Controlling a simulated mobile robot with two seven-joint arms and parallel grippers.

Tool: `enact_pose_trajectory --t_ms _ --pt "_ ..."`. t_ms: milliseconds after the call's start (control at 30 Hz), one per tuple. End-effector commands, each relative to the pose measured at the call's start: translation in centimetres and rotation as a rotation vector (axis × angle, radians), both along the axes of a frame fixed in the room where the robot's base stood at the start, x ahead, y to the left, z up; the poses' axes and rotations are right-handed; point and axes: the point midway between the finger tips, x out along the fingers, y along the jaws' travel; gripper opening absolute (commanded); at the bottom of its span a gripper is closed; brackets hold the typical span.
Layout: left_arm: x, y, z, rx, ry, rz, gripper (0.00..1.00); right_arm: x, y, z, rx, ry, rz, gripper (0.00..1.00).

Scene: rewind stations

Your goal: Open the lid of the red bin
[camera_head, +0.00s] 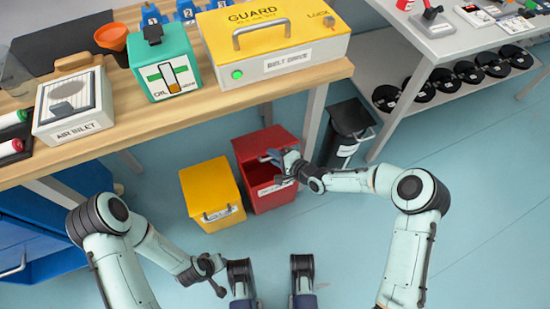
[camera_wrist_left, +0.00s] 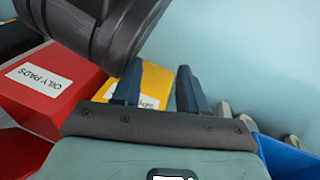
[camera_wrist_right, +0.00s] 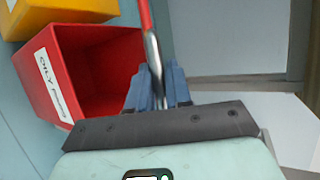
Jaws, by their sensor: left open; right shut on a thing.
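The red bin (camera_head: 270,191) stands on the floor in front of the workbench. Its lid (camera_head: 262,143) is raised, and the dark red inside shows below it. In the right wrist view the open mouth of the red bin (camera_wrist_right: 94,75) shows, with a white label on its front. My right gripper (camera_head: 273,157) is shut on the lid's metal handle (camera_wrist_right: 152,58), with the lid seen edge-on as a thin red strip. My left gripper (camera_head: 214,276) is open and empty, low in front of the yellow bin. The red bin's "OILY PADS" label (camera_wrist_left: 39,78) shows in the left wrist view.
A shut yellow bin (camera_head: 209,190) stands just left of the red one. A black bin (camera_head: 347,130) stands to its right, near a table leg. The workbench edge (camera_head: 150,127) overhangs behind the bins. The floor in front is clear.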

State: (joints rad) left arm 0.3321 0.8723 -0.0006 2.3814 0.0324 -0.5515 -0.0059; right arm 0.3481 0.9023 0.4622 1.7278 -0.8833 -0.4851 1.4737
Motion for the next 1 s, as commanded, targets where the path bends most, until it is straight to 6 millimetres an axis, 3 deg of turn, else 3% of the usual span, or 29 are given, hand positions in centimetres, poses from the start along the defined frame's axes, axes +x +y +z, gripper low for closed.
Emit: enact_pose_trajectory --t_ms 167,200,233,267,667,900,1000 --pt "0.0 0.0 0.0 0.000 0.001 0.000 0.43 0.1 -0.1 0.1 0.000 -0.003 -0.003 0.00" --pt "0.0 0.0 0.0 0.000 0.001 0.000 0.43 0.1 -0.1 0.1 0.000 -0.003 -0.003 0.29" --pt "0.0 0.0 0.0 0.000 0.001 0.000 0.43 0.1 -0.1 0.1 -0.001 -0.003 -0.003 0.39" --pt "0.0 0.0 0.0 0.000 0.001 0.000 0.43 0.1 -0.1 0.0 -0.001 -0.003 -0.003 0.40" --pt "0.4 0.0 0.5 0.001 -0.015 -0.001 0.43 -0.6 -0.7 0.5 0.000 -0.001 -0.002 0.40" --pt "3.1 -0.5 3.3 0.005 -0.107 -0.005 0.43 -3.8 -3.7 2.6 -0.001 -0.001 -0.005 0.40" --pt "2.6 -0.9 4.1 -0.004 -0.097 -0.013 0.43 -5.3 -5.2 3.4 -0.002 -0.001 -0.005 0.40"
